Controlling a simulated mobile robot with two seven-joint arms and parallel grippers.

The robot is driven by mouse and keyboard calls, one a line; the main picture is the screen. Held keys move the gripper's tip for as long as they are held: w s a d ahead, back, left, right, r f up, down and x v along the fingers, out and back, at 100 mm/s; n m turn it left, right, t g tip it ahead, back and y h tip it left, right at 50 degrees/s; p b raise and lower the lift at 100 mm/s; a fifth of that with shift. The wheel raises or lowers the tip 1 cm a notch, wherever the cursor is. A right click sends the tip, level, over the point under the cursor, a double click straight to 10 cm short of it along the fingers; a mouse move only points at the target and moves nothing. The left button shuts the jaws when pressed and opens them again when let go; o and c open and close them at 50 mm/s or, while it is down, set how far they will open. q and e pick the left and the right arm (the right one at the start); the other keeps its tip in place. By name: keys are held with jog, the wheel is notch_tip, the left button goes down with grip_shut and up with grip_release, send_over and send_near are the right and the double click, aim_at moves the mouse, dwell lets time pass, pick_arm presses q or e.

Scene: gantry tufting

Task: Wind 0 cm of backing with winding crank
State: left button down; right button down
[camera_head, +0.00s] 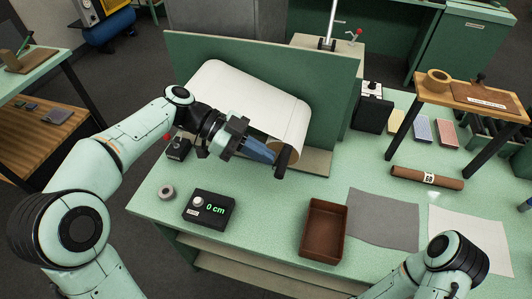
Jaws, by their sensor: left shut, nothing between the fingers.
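The white backing roll (245,92) lies on the green bench in front of an upright green panel. Its tube end shows at the right. A dark bar (283,160) stands by that end, at the tip of my left gripper (262,151); I cannot tell whether it is the winding crank's handle or whether they touch. The left gripper is shut and reaches across the roll's front. A black counter box (208,209) shows "0 cm" in green. My right arm enters at the lower right, with its gripper out of view.
An empty brown tray (324,231), a grey sheet (383,220) and a white sheet (470,240) lie at the bench front. A brown tube (410,175) marked 68 lies behind them. A grey ring (166,192) and a small dark device (178,149) are at left.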

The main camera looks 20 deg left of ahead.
pick_arm(q)
jog(key=shift+d+f, duration=0.25)
jog(key=shift+d, duration=0.25)
pick_arm(e)
jog(key=shift+w+r, duration=0.1)
pick_arm(q)
jog(key=shift+s+d+f+y+b, duration=0.15)
jog(key=shift+d+y+b, duration=0.3)
jog(key=shift+d, duration=0.3)
pick_arm(e)
jog(key=shift+s+f, duration=0.45)
jog(key=shift+f, duration=0.05)
pick_arm(q)
jog(key=shift+w, duration=0.2)
pick_arm(e)
jog(key=shift+w+a, duration=0.1)
